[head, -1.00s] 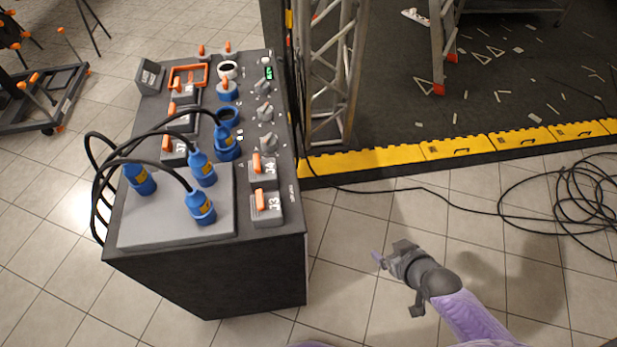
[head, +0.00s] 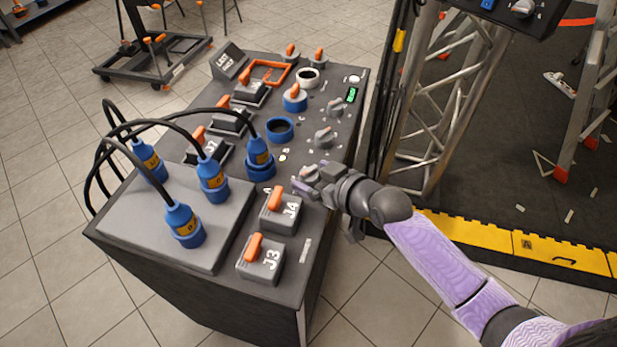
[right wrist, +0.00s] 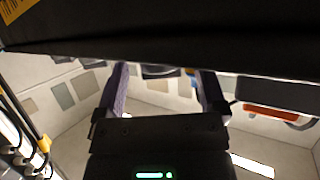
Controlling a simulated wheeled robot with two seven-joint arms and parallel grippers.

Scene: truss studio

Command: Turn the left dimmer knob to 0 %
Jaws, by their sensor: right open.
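Along the right side of the dark console (head: 100,232) is a row of grey dimmer knobs: a far one (head: 336,107) beside the green display, a middle one (head: 325,137), and a near one (head: 304,173). I cannot read which is labelled left. My right gripper (head: 308,184) is at the near knob, its fingers partly covering it. I cannot tell whether they touch it. In the right wrist view the two fingers (right wrist: 164,90) are apart, with a dark surface across the top and no knob visible. My left gripper is out of view.
Blue plugs (head: 185,225) with black cables stand at left. A metal truss (head: 440,100) rises behind my right arm. A yellow-edged dark stage (head: 500,240) lies right.

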